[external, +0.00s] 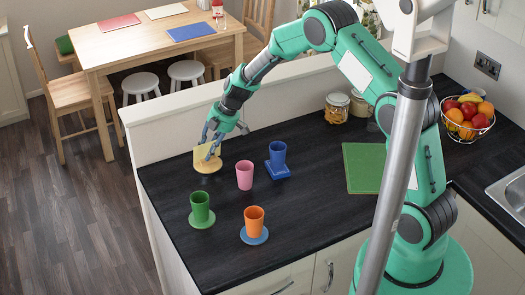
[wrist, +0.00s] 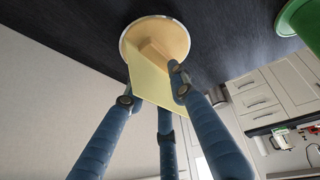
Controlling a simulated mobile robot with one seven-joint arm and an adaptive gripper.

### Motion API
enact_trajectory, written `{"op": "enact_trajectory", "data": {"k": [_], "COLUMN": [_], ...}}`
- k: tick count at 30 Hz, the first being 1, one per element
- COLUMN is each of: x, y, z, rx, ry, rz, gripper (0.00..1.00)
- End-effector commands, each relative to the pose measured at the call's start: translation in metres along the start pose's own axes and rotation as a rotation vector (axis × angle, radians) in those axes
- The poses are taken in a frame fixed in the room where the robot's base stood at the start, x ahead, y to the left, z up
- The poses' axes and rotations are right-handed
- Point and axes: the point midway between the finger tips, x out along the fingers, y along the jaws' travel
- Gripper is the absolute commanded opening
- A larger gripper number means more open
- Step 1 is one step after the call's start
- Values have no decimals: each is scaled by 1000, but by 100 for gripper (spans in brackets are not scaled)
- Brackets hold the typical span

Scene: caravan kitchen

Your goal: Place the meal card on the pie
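The meal card (external: 205,152) is a pale yellow upright card; in the wrist view the card (wrist: 150,84) has a small tan block at its far end. The pie (external: 208,166) is a round tan disc lying flat on the dark counter near its left edge; in the wrist view the pie (wrist: 170,32) has a pale rim. My gripper (external: 212,142) is right above the pie. Its blue fingers (wrist: 153,95) are on both faces of the card and appear shut on it. The card's block overlaps the pie; whether it touches cannot be told.
A pink cup (external: 244,175), a blue cup (external: 278,155) on a square blue base, a green cup (external: 200,206) and an orange cup (external: 254,220) on round coasters stand nearby. A green board (external: 366,168), jars (external: 337,107) and a fruit bowl (external: 467,118) are farther right.

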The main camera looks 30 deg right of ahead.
Motion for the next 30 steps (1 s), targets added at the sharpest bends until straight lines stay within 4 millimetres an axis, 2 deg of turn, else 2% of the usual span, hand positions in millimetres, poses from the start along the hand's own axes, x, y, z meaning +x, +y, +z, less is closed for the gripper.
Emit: {"op": "enact_trajectory", "data": {"k": [8,22,30], "x": [-26,-100,-120], "y": [1,1,0], "z": [-1,0,0], "rx": [0,0,0], "ry": [1,0,0], "rz": [2,3,1], "gripper": [24,24,24]}}
